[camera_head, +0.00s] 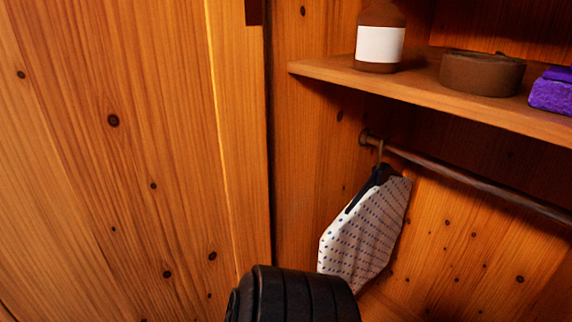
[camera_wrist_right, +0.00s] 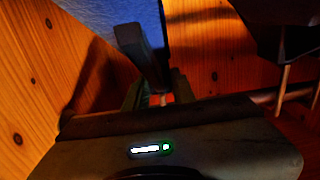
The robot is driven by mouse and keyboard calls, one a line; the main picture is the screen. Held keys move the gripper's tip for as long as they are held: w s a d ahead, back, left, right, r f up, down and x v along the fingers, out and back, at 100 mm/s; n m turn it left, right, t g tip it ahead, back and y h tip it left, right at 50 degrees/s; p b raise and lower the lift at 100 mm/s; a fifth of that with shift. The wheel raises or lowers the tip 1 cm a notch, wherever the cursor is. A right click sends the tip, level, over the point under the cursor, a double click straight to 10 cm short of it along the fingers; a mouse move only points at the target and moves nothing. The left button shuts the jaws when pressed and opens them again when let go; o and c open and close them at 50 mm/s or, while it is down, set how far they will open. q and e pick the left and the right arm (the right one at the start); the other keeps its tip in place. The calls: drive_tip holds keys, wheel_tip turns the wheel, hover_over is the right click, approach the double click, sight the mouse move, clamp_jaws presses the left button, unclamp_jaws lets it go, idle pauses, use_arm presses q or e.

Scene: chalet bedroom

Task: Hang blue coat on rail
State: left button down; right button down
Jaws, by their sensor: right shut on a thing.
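The blue coat (camera_wrist_right: 122,10) shows in the right wrist view as blue cloth behind the fingers of my right gripper (camera_wrist_right: 150,62). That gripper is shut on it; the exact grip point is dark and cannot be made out. The rail (camera_head: 480,183) runs under the shelf in the head view, from a bracket on the wardrobe's side wall toward the right edge. In the head view, the coat and gripper are out of sight. My left gripper is not in view.
A white dotted garment (camera_head: 367,230) hangs near the rail's left end. The rail to its right is clear. The shelf (camera_head: 430,98) above holds a brown bottle (camera_head: 380,45), a round brown item (camera_head: 482,74) and a purple item (camera_head: 552,92). A wooden panel (camera_head: 120,170) stands at left.

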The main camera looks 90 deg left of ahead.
drive_tip(key=shift+r, duration=0.8)
drive_tip(key=shift+s+d+f+b, duration=0.15)
drive_tip(key=shift+s+d+b, duration=0.05)
drive_tip(key=shift+s+b, duration=0.2)
drive_tip(key=shift+s+d+b, duration=0.35)
drive_tip(key=shift+s+b, duration=0.15)
drive_tip(key=shift+b, duration=0.05)
drive_tip(key=shift+b+v, duration=1)
drive_tip(key=shift+v, duration=0.6)
drive_tip(key=shift+b+v, duration=0.7)
drive_tip(key=shift+v, duration=0.7)
